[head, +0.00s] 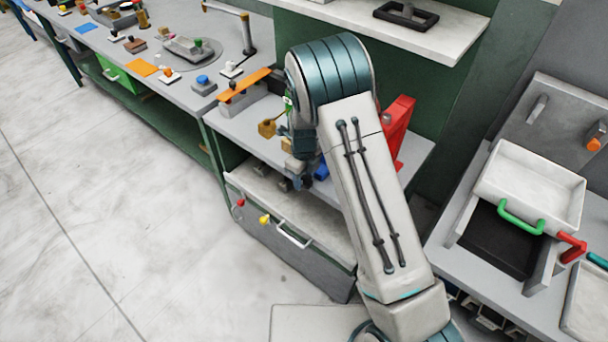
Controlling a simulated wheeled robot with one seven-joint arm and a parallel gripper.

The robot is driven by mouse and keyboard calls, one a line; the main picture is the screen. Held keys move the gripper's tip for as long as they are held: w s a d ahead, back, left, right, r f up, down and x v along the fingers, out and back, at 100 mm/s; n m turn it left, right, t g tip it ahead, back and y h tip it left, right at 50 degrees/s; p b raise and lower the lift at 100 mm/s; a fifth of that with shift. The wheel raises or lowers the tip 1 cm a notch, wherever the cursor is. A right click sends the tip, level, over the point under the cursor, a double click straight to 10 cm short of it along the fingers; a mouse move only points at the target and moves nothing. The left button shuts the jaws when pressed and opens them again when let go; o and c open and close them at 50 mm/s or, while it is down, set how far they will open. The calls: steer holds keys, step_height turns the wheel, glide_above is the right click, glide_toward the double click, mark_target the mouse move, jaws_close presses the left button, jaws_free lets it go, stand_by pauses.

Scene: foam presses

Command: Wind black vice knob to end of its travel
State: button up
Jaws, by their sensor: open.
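My gripper (301,178) is low over the middle bench (235,127), partly hidden behind my own arm, and its jaws are open. A blue part (321,170) shows right beside it, and a red upright piece (401,122) stands behind my arm to the right. I cannot make out a black vice knob for certain near the gripper; my arm and wrist cover much of that spot. Whether the gripper touches anything is too small to tell.
An orange bar (245,83) and a small ochre block (267,128) are left of my wrist. A drawer with a white handle (294,238) is below. A white tray with a green handle (521,217) is on the right bench. Open floor lies at left.

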jaws_close()
steer(key=shift+f+b, duration=0.15)
steer(key=shift+b, duration=0.65)
